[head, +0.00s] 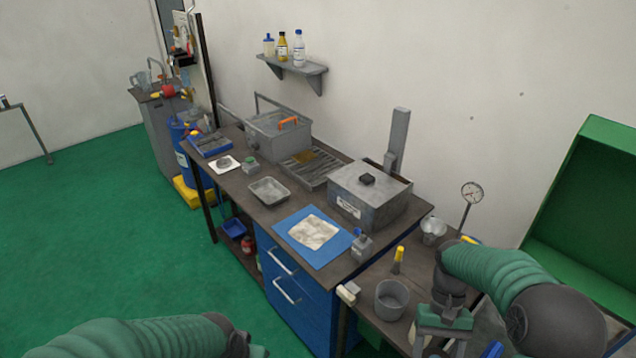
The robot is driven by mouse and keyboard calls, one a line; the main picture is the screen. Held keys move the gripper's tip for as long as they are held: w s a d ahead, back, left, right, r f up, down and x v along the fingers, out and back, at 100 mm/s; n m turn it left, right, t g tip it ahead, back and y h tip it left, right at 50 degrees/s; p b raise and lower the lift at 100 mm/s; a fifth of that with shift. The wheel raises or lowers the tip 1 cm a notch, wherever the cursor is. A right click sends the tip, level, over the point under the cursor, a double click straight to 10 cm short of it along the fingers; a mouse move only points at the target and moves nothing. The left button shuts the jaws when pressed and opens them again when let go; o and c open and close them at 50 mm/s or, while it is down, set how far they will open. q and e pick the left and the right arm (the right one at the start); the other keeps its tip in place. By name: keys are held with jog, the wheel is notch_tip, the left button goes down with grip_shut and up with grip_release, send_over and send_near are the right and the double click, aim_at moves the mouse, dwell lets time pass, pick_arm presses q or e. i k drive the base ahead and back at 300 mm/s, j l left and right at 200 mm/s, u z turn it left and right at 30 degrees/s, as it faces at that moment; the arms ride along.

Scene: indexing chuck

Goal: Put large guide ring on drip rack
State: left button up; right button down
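The slatted metal rack (305,170), which looks like the drip rack, lies on the bench between two grey tanks, with a brownish patch at its back. I cannot clearly identify the large guide ring; a small dark round part (224,162) lies on a white pad at the bench's left end. My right gripper (441,343) points down over the lower side table at the bottom right. Its fingers look spread apart, and I see nothing clearly held. My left arm comes in at the bottom left; its gripper (258,351) is mostly cut off by the picture edge.
A lidded grey box (368,196) and an open-topped tank (277,135) flank the rack. A shallow tray (269,191), a blue mat (333,250) with a pale cloth, and a small bottle (362,246) stand in front. A grey cup (391,299) stands beside my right gripper.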

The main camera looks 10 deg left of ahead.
aim_at(314, 172)
jog(key=i+j+u, duration=0.3)
jog(key=i+j, duration=0.35)
jog(key=j, duration=0.25)
jog(key=i+j+u, duration=0.25)
jog(key=i+j, duration=0.5)
jog(key=i+j+u, duration=0.2)
jog(key=i, duration=0.35)
